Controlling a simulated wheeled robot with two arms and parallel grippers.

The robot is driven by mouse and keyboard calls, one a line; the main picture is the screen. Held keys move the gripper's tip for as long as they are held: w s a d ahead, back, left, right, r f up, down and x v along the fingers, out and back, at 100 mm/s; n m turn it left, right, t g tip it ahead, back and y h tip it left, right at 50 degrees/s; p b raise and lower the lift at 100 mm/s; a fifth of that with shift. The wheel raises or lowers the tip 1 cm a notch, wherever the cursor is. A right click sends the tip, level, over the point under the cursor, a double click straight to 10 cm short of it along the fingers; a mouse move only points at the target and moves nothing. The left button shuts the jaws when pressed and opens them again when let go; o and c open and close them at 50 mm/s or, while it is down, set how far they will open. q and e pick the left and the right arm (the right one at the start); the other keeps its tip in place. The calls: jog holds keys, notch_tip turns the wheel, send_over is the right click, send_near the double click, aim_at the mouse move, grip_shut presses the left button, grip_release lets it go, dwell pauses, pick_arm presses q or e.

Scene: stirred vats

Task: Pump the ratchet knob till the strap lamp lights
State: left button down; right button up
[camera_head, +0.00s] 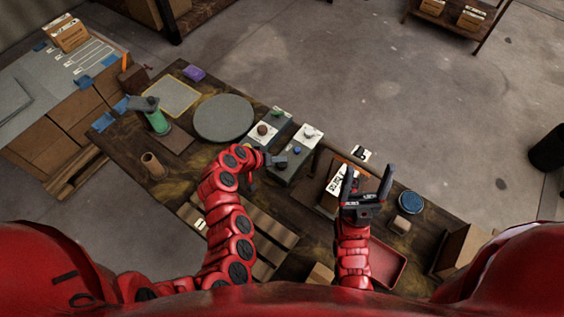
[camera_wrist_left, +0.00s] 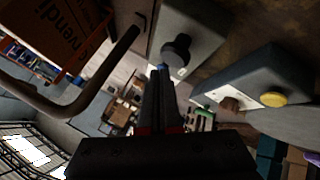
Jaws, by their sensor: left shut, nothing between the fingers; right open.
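Two grey control boxes stand side by side on the dark table in the head view. The left box (camera_head: 270,128) bears a brown knob (camera_head: 262,129) and a green piece. The right box (camera_head: 300,142) bears a pale round piece (camera_head: 309,131) and a small blue one (camera_head: 297,150). I cannot tell which is the ratchet knob or the strap lamp. My right gripper (camera_head: 367,180) is open and empty.
A round grey disc (camera_head: 223,117) and a green-bodied device (camera_head: 156,119) lie left of the boxes. A labelled carton (camera_head: 336,184) stands close beside my right gripper. A blue round container (camera_head: 410,202) and red tray (camera_head: 388,264) are further right.

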aim_at(283, 164)
pick_arm(q)
jog(key=shift+f, duration=0.1)
dwell(0.6)
jog(key=shift+f+b, duration=0.35)
jog(key=shift+b, duration=0.3)
jog(key=shift+f+b, duration=1.05)
jog(key=shift+f, duration=0.2)
dwell(0.7)
jog(key=shift+r, duration=0.2)
jog(key=shift+r+p, duration=0.55)
jog(key=shift+r, duration=0.95)
